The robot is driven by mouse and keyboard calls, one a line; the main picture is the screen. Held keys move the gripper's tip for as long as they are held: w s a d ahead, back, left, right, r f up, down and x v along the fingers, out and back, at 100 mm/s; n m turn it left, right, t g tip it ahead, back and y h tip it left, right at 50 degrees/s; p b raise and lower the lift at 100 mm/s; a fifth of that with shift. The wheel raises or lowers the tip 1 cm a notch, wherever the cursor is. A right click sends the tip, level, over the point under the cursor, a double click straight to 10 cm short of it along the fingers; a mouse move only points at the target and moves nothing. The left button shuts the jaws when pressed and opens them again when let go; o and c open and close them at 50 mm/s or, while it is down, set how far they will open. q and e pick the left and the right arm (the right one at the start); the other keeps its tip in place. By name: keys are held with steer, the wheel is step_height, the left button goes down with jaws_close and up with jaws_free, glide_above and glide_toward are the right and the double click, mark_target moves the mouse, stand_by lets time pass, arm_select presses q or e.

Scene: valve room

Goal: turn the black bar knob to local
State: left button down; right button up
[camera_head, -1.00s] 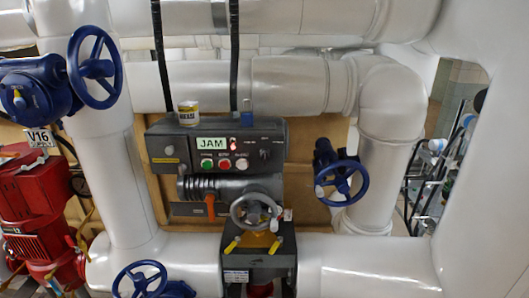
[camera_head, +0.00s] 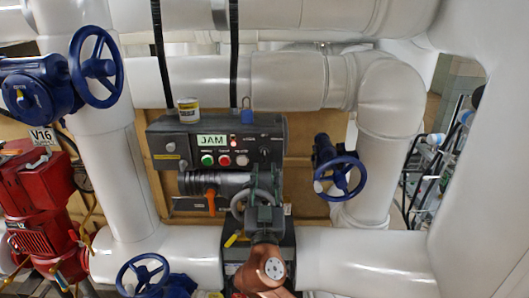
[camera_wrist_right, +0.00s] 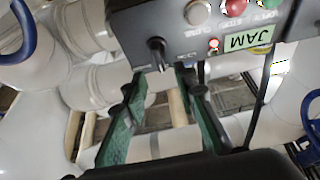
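The grey control box (camera_head: 205,135) has a JAM display and a black bar knob (camera_head: 264,152) near its right end. In the right wrist view the knob (camera_wrist_right: 157,50) sticks out from the box face, with the picture upside down. My right gripper (camera_head: 265,172) is in front of the box, just below the knob. In the wrist view the right gripper (camera_wrist_right: 160,78) is open, its two green-padded fingers apart, with the knob between and just beyond the tips. No contact shows. The label by the knob is too small to read. My left gripper is not in view.
A grey handwheel (camera_head: 238,205) is partly behind my right gripper. Green, red and white buttons (camera_head: 224,160) sit left of the knob. A can (camera_head: 188,110) and a blue padlock (camera_head: 247,116) are at the box top. A blue handwheel (camera_head: 342,176) stands to the right.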

mark_target(265, 155)
steer(key=p+x, duration=0.2)
steer(key=x, duration=0.5)
steer(key=shift+w+r, duration=0.25)
steer(key=shift+r, duration=0.05)
steer(key=shift+c, duration=0.2)
steer(key=shift+f, duration=0.1)
steer(key=c, duration=0.6)
jaws_close()
steer(key=shift+f, duration=0.1)
